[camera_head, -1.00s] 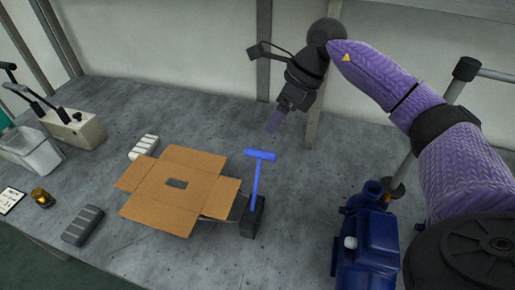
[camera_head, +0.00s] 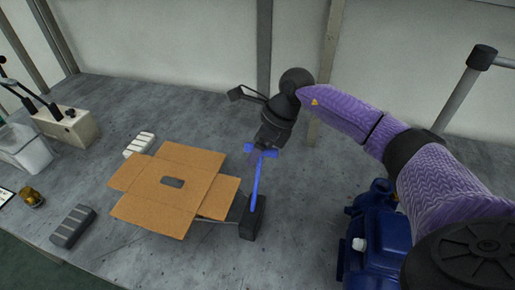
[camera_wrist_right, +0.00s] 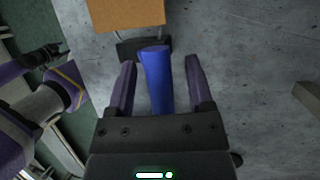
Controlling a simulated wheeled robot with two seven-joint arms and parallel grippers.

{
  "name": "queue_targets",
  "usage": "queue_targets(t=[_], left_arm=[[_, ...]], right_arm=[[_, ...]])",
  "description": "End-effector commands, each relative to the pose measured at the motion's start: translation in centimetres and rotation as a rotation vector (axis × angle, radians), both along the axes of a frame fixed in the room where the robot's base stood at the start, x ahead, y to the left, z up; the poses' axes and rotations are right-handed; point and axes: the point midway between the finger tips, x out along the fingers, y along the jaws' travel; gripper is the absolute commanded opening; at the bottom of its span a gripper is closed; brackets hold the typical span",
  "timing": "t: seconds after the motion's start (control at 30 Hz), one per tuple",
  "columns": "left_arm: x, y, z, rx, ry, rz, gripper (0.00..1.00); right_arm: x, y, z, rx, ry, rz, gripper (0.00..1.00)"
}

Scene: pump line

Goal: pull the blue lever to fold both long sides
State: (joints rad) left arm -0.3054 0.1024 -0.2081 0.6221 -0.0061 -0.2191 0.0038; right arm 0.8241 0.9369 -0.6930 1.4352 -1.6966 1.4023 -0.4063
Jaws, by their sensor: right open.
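The blue lever (camera_head: 256,184) rises from a black base (camera_head: 252,218) on the bench and ends in a crossbar at its top. It also shows in the right wrist view (camera_wrist_right: 156,80), between the two fingers. My right gripper (camera_head: 258,148) is at the lever's crossbar, with its fingers (camera_wrist_right: 158,80) open on either side of the blue part; gaps show on both sides.
A blue pump (camera_head: 378,240) stands right of the lever. A grey block (camera_head: 73,227) and a white block (camera_head: 139,145) lie near the box. Bench behind the box is clear.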

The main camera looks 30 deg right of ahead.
Motion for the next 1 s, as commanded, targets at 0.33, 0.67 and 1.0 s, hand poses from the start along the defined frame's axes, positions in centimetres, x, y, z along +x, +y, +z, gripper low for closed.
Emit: queue_targets(t=[0.33,0.67,1.0], left_arm=[[0.06,-0.11,0.0,-0.001,-0.002,0.0,0.59],[0.09,-0.13,0.0,-0.003,-0.002,0.0,0.59],[0.11,-0.13,0.0,-0.002,-0.003,0.001,0.59]], right_arm=[[-0.01,-0.02,0.02,0.0,0.0,0.0,0.0],[-0.01,-0.03,0.04,0.0,0.0,0.0,0.0],[0.0,-0.03,0.05,0.0,0.0,0.0,0.0]])
